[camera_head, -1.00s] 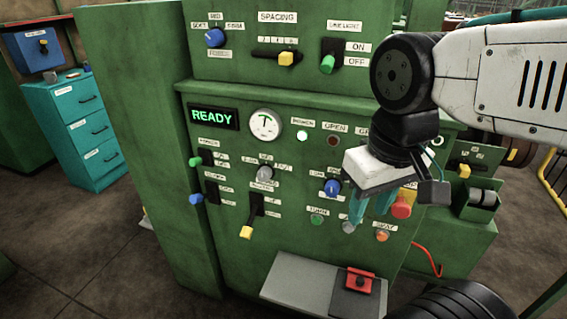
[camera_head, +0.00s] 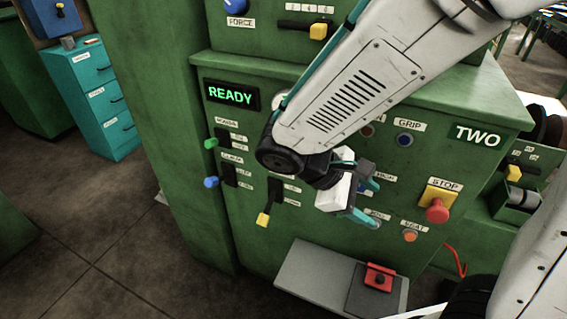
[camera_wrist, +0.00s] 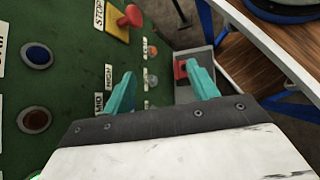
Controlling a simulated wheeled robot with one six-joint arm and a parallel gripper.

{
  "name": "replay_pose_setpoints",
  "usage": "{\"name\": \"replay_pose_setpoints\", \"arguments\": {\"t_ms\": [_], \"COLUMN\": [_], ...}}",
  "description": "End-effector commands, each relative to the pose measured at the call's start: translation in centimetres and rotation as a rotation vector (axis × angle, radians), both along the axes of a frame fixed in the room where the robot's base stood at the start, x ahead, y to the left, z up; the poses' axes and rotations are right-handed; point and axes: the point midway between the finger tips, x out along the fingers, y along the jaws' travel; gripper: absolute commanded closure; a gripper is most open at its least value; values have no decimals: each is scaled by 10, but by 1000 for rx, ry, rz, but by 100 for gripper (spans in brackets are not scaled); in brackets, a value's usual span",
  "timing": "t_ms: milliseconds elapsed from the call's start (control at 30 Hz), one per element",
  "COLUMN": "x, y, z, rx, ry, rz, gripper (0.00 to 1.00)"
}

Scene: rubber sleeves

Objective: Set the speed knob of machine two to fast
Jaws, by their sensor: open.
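Machine two is the green machine (camera_head: 435,154) with the sign TWO (camera_head: 477,136) at its upper right. Its display (camera_head: 231,95) reads READY. My arm crosses the panel's middle in the head view and hides its knobs there; I see no speed knob now. My gripper (camera_head: 370,202) is open and empty in front of the panel's lower middle. In the wrist view its teal fingers (camera_wrist: 164,86) are spread wide, with labels MID and HIGH beside the left finger. I cannot tell whether a finger touches the panel.
A red stop button (camera_head: 437,211) on a yellow plate sticks out at the right. Lever switches with green (camera_head: 211,143), blue (camera_head: 211,182) and yellow (camera_head: 263,219) tips stand at the left. A grey shelf with a red block (camera_head: 379,277) juts out below. Teal drawers (camera_head: 98,98) stand far left.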

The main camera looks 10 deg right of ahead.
Motion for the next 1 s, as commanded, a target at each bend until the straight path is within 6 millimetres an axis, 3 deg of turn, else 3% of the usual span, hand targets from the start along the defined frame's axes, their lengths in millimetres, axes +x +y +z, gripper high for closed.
{"name": "replay_pose_setpoints", "arguments": {"t_ms": [167, 400, 500, 600, 767, 1000], "x": [45, 110, 130, 142, 156, 187], "y": [32, 108, 140, 159, 163, 141], "z": [-33, -73, -80, -79, -74, -74], "rx": [-294, -668, -781, -846, -882, -880], "ry": [106, 149, 128, 101, 86, 87], "rz": [391, 928, 1094, 1183, 1221, 1218], "gripper": [41, 41, 41, 41, 41, 41]}}
